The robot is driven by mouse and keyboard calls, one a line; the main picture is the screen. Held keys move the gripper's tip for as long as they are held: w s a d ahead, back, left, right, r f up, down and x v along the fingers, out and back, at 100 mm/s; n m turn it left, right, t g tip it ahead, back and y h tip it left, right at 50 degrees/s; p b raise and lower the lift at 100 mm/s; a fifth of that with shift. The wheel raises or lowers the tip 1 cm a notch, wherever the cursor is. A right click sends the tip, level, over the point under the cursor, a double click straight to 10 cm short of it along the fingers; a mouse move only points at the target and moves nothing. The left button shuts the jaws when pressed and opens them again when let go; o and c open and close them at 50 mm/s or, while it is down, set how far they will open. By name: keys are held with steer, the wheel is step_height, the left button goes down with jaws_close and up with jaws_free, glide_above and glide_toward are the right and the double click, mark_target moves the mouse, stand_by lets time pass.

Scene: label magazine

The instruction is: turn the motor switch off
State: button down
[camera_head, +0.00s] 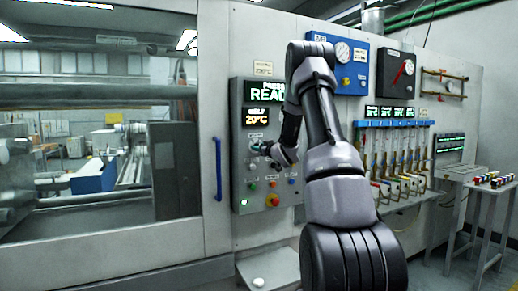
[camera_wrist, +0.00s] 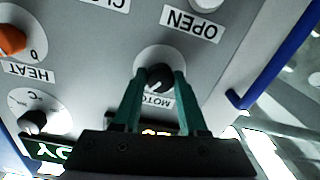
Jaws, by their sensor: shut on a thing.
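The motor switch (camera_wrist: 160,76) is a dark round knob on a pale round plate, with a white mark on its face. Its "MOTOR" label (camera_wrist: 158,101) is partly covered by my fingers. In the wrist view the green fingers of my gripper (camera_wrist: 159,78) stand on both sides of the knob and are shut on it. In the head view my gripper (camera_head: 262,147) reaches the grey control panel (camera_head: 243,170) below the display, and my arm hides part of the panel. The knob's own position marks cannot be read.
An orange heat switch (camera_wrist: 12,40) and a °C dial (camera_wrist: 33,121) are close by on the panel. A blue door handle (camera_head: 218,168) is left of the panel. Red and green buttons (camera_head: 272,199) lie below.

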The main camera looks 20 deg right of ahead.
steer(key=shift+n, duration=0.3)
steer(key=n, duration=1.3)
steer(key=shift+a, duration=0.1)
steer(key=shift+f, duration=0.1)
stand_by(0.4)
steer(key=shift+c, duration=2.2)
jaws_free()
steer(key=shift+h, duration=0.3)
steer(key=s, duration=1)
steer(key=shift+s+d+r, duration=0.2)
steer(key=shift+s+d, duration=0.05)
steer(key=shift+s, duration=0.15)
